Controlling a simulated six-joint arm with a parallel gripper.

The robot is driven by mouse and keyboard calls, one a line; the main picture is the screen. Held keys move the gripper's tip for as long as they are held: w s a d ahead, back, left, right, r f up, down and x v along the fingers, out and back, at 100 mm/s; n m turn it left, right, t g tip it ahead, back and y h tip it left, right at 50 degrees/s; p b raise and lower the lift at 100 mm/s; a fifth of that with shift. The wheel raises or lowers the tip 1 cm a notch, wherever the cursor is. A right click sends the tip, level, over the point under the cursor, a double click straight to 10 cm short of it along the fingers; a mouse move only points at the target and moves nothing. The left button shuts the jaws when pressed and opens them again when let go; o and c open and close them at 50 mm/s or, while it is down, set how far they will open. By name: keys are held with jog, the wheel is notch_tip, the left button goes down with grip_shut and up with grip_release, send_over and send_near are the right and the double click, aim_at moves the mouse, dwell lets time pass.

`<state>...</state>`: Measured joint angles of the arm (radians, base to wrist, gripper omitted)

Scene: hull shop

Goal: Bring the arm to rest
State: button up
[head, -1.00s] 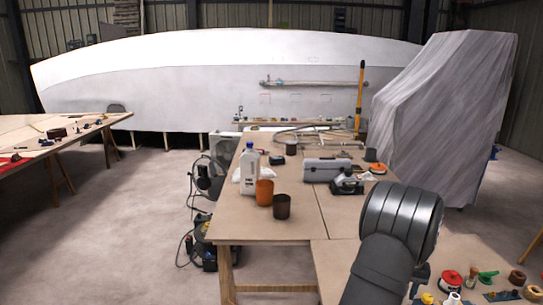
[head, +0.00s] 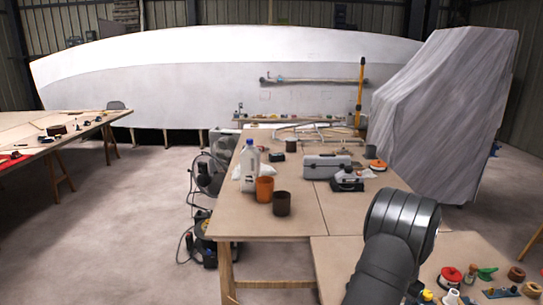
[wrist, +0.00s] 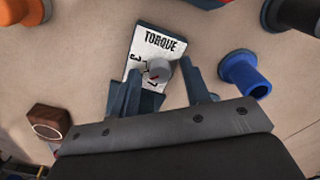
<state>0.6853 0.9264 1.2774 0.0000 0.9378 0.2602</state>
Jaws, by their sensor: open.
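In the wrist view my gripper (wrist: 158,88) is open, its two fingers apart. A white plate marked TORQUE (wrist: 158,42), with a grey knob, lies between and beyond the fingers, on the table. Nothing is seen gripped, though the palm hides part of the plate's near end. In the head view my arm stands bent over the right part of the workbench, and my gripper is hidden or too unclear to make out there.
A blue peg-like part (wrist: 245,75) and a brown block (wrist: 48,122) lie beside my gripper. The workbench (head: 270,222) holds a white bottle (head: 250,168), an orange cup (head: 264,189), a dark cup (head: 281,203) and a grey toolbox (head: 326,167). Its front left is bare.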

jog(key=m, duration=0.2)
jog(key=shift+m, duration=0.3)
notch_tip(320, 180, up, 12)
jog(key=shift+f, duration=0.25)
jog(key=o, duration=1.2)
jog(key=shift+o, duration=0.3)
jog(key=d+r+m, duration=0.4)
jog(key=d+r, duration=0.4)
jog(key=r, duration=0.4)
jog(key=shift+s+d+m, duration=0.3)
jog(key=shift+d, duration=0.05)
notch_tip(320, 180, down, 10)
jog(key=shift+r, duration=0.2)
notch_tip(320, 180, up, 10)
jog(key=shift+c, duration=0.4)
